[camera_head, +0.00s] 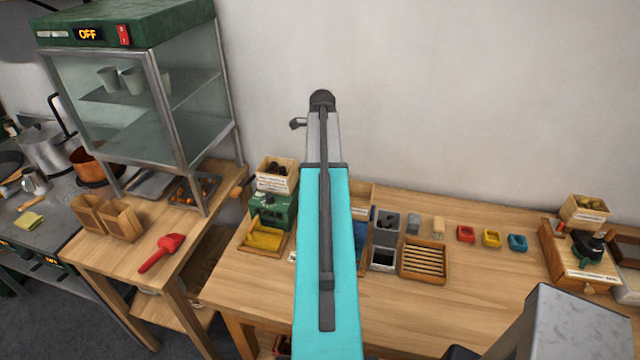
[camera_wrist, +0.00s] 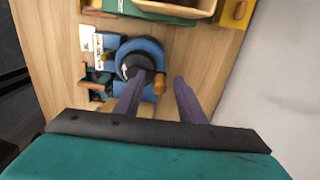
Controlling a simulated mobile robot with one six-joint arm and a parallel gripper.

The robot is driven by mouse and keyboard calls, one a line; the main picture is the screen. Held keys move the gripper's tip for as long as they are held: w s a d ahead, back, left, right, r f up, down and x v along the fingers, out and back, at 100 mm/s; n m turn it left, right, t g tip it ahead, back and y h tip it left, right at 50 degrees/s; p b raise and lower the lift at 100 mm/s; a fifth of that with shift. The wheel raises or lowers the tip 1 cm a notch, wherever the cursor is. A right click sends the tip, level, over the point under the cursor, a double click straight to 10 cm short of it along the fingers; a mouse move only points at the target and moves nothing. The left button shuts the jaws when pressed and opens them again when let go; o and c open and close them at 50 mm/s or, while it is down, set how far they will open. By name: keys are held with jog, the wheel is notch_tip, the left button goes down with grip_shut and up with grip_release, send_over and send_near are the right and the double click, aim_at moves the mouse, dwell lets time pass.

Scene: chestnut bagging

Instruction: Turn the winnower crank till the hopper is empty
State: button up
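A blue machine with a round drum (camera_wrist: 150,48), which looks like the winnower, stands on the wooden bench in the wrist view. A dark hub sits at its centre, and a brown wooden knob (camera_wrist: 160,84), apparently the crank handle, shows at its lower right. My gripper (camera_wrist: 157,84) is open above it, with one finger on each side of the knob in the picture. I cannot tell whether either finger touches it. In the head view my arm hides most of the machine; a blue strip (camera_head: 360,232) shows beside the arm. The hopper's contents cannot be made out.
A green machine (camera_head: 273,210) with a wooden box of dark pieces (camera_head: 276,174) and a yellow tray (camera_head: 264,240) stands left of my arm. Grey bins (camera_head: 384,258) and a slatted wooden tray (camera_head: 425,261) lie to the right. The bench front is clear.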

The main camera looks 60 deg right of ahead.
jog(key=shift+r, duration=0.1)
jog(key=shift+r, duration=3.65)
grip_shut()
